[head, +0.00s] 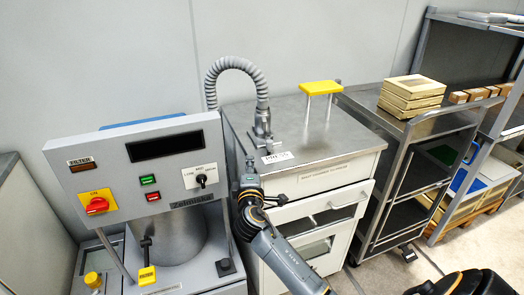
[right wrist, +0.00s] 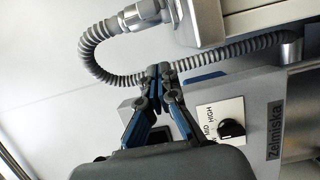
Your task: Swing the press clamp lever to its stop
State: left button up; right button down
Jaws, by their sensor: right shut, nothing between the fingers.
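A short black lever with a yellow block at its lower end (head: 147,275) is on the front of the grey machine (head: 125,165). A metal post fitting (head: 263,125) with a grey ribbed hose (head: 237,62) stands on the cabinet top, by a small white label. I cannot tell for sure which part is the press clamp lever. My right gripper (head: 247,165) is between the machine and the cabinet, below the hose. In the right wrist view its fingers (right wrist: 158,75) are shut and empty, close to the hose. My left gripper is out of view.
The machine's panel has a red knob (head: 97,206), green and red buttons, and a black selector (head: 201,180), which also shows in the right wrist view (right wrist: 231,128). The cabinet (head: 330,160) carries a yellow-topped stand (head: 321,87). A trolley (head: 365,105) with boxes stands right.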

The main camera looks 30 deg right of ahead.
aim_at(269, 142)
jog(key=w+d, duration=0.1)
jog(key=d, duration=0.1)
jog(key=w+d+p, duration=0.1)
jog(key=w+d, duration=0.2)
jog(key=shift+w+d+p, duration=0.25)
jog(key=shift+d+p, duration=0.15)
jog(key=shift+s+d, duration=0.3)
jog(key=shift+d, duration=0.3)
jog(key=shift+w, duration=0.1)
jog(key=shift+s+d+n+y+p, duration=0.2)
jog(key=shift+s+n+y+p, duration=0.1)
jog(key=shift+y+p, duration=0.1)
